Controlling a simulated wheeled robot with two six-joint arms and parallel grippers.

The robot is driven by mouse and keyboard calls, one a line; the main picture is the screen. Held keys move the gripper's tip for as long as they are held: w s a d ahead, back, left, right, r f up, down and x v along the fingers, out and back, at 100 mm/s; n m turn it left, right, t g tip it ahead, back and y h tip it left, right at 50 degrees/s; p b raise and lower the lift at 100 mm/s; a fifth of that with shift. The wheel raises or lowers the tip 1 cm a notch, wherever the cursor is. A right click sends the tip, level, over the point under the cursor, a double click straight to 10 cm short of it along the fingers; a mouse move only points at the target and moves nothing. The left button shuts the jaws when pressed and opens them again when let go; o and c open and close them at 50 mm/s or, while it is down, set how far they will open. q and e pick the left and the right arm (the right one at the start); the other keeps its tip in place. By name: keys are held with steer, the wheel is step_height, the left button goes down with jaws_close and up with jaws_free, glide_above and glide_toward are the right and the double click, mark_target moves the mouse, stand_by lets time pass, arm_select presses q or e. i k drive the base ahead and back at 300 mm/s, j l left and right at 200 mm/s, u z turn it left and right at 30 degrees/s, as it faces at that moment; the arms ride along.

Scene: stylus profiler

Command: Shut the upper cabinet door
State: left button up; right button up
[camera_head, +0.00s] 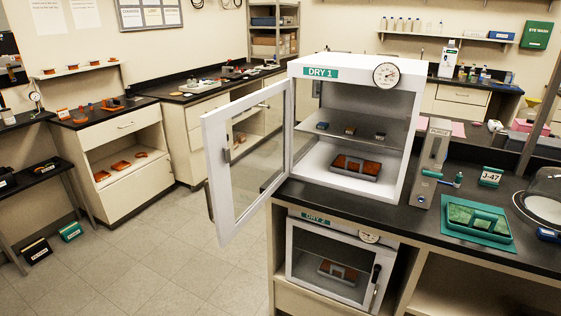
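The upper cabinet (347,72), labelled DRY 1, stands on the black bench. Its glass door (245,150) has a white frame, is hinged on the cabinet's left side and stands wide open, swung out to the left. A dark handle (227,150) sits near the door's outer edge. Inside are a shelf (360,139) with a few small items and a brown tray (356,167) at the bottom. Neither of my grippers is in view.
A lower cabinet (316,220), labelled DRY 2, sits under the bench with its door closed.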

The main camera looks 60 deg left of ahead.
mark_target(219, 188)
steer(key=k+j+u, duration=0.1)
steer(key=j+u, duration=0.35)
steer(key=u, duration=0.2)
steer(key=j+u, duration=0.55)
steer(key=u, duration=0.25)
steer(key=j+u, duration=0.2)
steer(key=u, duration=0.25)
steer(key=j+u, duration=0.15)
steer(key=u, duration=0.3)
steer(key=i+j+u, duration=0.3)
steer(key=u, duration=0.15)
steer(key=i+j+z, duration=0.1)
steer(key=z, duration=0.3)
steer(key=i+j+z, duration=0.1)
steer(key=j+z, duration=0.5)
steer(key=z, duration=0.25)
steer(key=j+z, duration=0.3)
steer(key=z, duration=0.15)
steer(key=j+z, duration=0.4)
steer(key=i+z, duration=0.15)
steer(key=i, duration=0.25)
